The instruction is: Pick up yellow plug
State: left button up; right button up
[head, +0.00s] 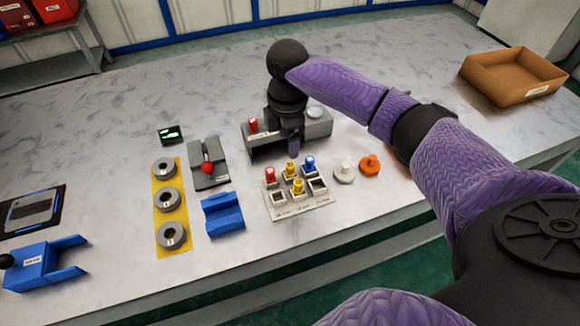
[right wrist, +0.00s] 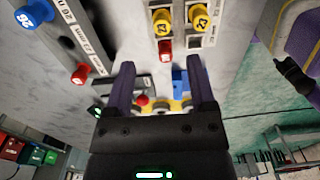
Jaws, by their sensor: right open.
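Two yellow plugs stand upright in a small light rack (head: 305,208) in the head view: a rear yellow plug (head: 291,170) and a front yellow plug (head: 298,187). A red plug (head: 270,174) and a blue plug (head: 309,163) stand beside them. In the right wrist view two yellow plugs (right wrist: 162,22) marked 23 show at the top, beyond the fingertips. My right gripper (head: 295,148) points down just behind the rack, in front of a grey block, apart from the plugs. Its two fingers (right wrist: 163,80) are open, with nothing held between them. My left gripper is out of view.
The grey block (head: 318,128) with a red plug stands behind the rack. White (head: 344,172) and orange (head: 369,165) knobs lie right of it. A blue block (head: 222,214), a grey lever fixture (head: 208,165) and grey rings on a yellow strip (head: 160,205) stand left. A cardboard box (head: 512,78) is far right.

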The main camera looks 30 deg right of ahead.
aim_at(291, 165)
jog(key=f+b, duration=0.1)
jog(key=f, duration=0.1)
jog(key=f+b, duration=0.1)
jog(key=f, duration=0.4)
jog(key=shift+s+d+b, duration=0.15)
jog(key=shift+s+b, duration=0.1)
jog(key=shift+b, duration=0.15)
jog(key=shift+f, duration=0.4)
jog(key=shift+r, duration=0.2)
jog(key=shift+c, duration=1.1)
jog(key=c, duration=0.7)
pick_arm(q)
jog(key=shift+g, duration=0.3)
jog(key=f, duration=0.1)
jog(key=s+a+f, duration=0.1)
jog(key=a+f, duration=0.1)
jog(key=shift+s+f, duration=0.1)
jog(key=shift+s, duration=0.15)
pick_arm(e)
grip_shut()
